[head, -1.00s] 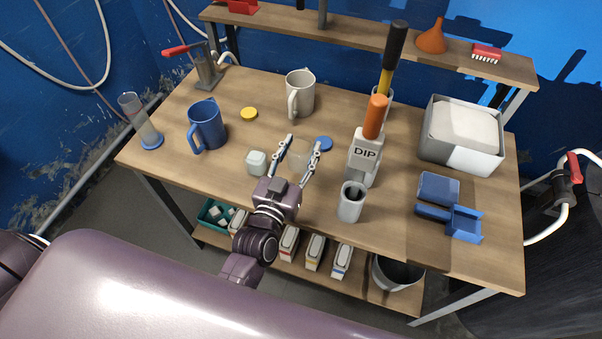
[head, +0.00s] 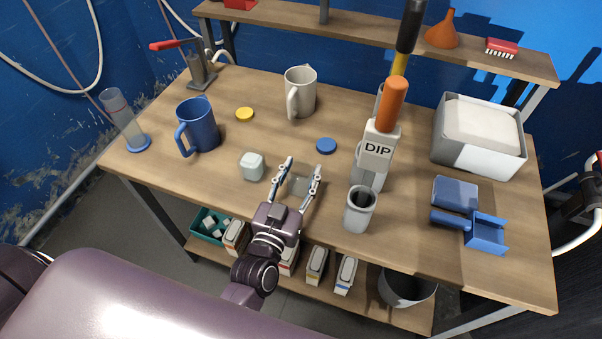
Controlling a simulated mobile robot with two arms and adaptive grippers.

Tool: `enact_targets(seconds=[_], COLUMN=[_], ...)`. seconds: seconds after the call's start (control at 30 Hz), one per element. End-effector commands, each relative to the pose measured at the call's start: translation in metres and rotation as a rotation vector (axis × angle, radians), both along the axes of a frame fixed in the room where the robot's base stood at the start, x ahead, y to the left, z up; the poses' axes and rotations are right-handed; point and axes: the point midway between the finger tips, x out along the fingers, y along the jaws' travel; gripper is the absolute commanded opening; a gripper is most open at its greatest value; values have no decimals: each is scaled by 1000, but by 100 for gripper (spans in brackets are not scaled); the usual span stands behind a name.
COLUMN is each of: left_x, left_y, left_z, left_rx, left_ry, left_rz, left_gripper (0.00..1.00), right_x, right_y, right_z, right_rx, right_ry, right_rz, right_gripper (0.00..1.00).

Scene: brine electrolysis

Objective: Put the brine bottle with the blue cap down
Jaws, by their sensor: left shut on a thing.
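My left gripper (head: 303,167) is over the front middle of the table, its fingers pointing away from me. It is shut on a small, pale, see-through thing (head: 299,186), which seems to be the bottle; the fingers and wrist hide much of it. I cannot tell whether it touches the table. No blue cap shows on it. A flat blue disc (head: 326,145), which looks like a cap, lies on the table just beyond the fingertips. A yellow disc (head: 245,114) lies farther back. My right gripper is not in view.
A small white jar (head: 252,166) stands close left of my gripper, and a grey cup (head: 360,209) to its right. The DIP holder (head: 377,153) with an orange-handled tool stands behind the cup. A blue mug (head: 199,125), a pale mug (head: 301,91) and a grey bin (head: 481,131) stand farther off.

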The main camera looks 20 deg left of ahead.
Motion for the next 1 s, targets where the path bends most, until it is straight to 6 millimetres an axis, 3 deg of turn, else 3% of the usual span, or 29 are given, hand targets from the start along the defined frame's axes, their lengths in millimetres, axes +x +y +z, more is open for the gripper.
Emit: enact_targets(seconds=[0.27,0.3,0.43,0.77,1.0], left_x=[0,0,0,0,-35], left_y=[0,0,0,0,1], left_z=[-3,-2,-2,2,-2], left_rx=[0,0,0,0,1], left_ry=[0,0,1,0,5], left_rz=[0,0,0,0,-1], left_gripper=[12,47,60,60,60], right_x=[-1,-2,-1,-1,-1], right_y=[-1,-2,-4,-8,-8], right_z=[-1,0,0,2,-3], right_rx=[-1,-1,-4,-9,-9], right_ry=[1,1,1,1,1], right_rz=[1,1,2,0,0], right_gripper=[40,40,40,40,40])
